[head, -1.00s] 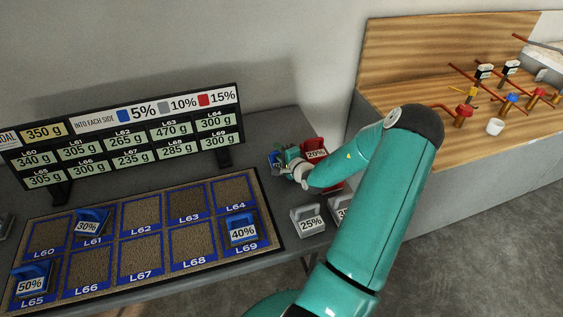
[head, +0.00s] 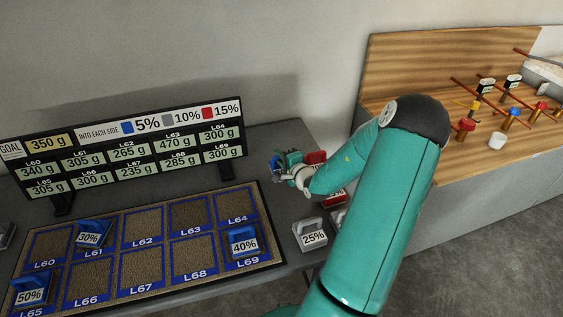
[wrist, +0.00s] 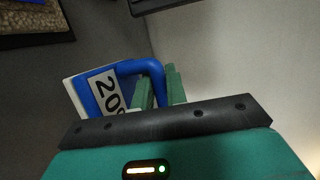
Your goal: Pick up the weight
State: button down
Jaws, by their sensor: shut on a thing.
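A blue weight (wrist: 89,98) with a white label is in my gripper in the wrist view. In the head view my gripper (head: 287,168) is at the table's back right, and only a small part of the blue weight (head: 275,164) shows there. A red weight (head: 316,157) stands behind my gripper, partly hidden by it.
A grey 25% weight (head: 312,237) stands right of the grid mat (head: 270,225). A wooden bench (head: 440,75) is at right.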

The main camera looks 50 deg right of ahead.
jog(key=a+r, duration=0.1)
jog(key=s+a+r, duration=0.1)
jog(key=r, duration=0.1)
jog(key=shift+s+a+r, duration=0.1)
jog(key=shift+s+r, duration=0.05)
jog(key=shift+s, duration=0.05)
jog(key=s+a+r, duration=0.4)
jog(key=a, duration=0.3)
jog(key=shift+s+a, duration=0.35)
jog(key=shift+s, duration=0.05)
